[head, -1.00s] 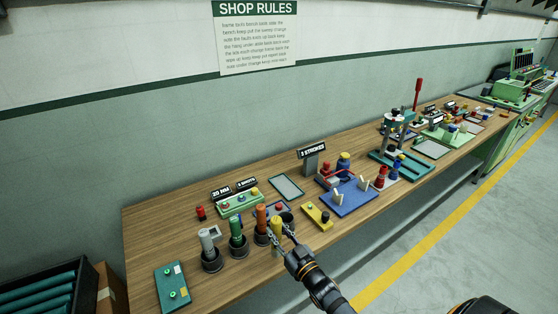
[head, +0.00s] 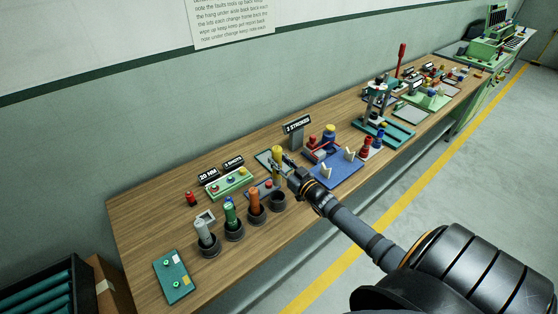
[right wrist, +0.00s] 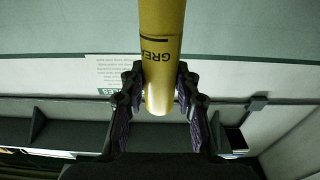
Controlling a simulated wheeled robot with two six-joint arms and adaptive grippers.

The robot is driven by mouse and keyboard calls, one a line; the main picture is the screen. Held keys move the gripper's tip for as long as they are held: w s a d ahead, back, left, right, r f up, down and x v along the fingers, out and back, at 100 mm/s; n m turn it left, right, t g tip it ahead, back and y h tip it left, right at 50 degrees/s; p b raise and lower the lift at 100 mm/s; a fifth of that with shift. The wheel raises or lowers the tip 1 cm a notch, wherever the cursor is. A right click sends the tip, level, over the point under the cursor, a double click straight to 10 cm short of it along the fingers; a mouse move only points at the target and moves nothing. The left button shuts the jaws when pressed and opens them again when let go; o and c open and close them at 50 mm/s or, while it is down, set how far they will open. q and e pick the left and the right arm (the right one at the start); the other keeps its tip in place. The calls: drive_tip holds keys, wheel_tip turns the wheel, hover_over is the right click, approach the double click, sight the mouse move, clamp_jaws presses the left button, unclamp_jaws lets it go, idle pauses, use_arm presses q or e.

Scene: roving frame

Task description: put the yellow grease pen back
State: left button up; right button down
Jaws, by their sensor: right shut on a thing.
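The yellow grease pen (head: 277,153) is upright in my right gripper (head: 283,167), which is shut on it. In the head view it shows in front of a grey tray, apparently raised above the bench. In the right wrist view the pen (right wrist: 161,30) runs between the two fingers (right wrist: 159,88), with part of its printed label showing. An empty black cup (head: 278,203) stands at the right end of a row of cups, near and below the gripper. My left gripper is not in view.
Black cups beside it hold an orange pen (head: 254,199), a green pen (head: 230,212) and a grey pen (head: 202,229). A green button box (head: 229,184) and a blue board (head: 336,172) are close by. A teal panel (head: 172,277) lies at the bench's near left.

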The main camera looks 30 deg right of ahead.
sight(279, 183)
wheel_tip(279, 183, down, 12)
drive_tip(key=b, duration=1.1)
drive_tip(key=shift+f, duration=0.2)
drive_tip(key=c, duration=0.9)
unclamp_jaws()
drive_tip(key=s, duration=1.2)
drive_tip(key=shift+d+f, duration=0.4)
drive_tip(key=shift+d, duration=0.05)
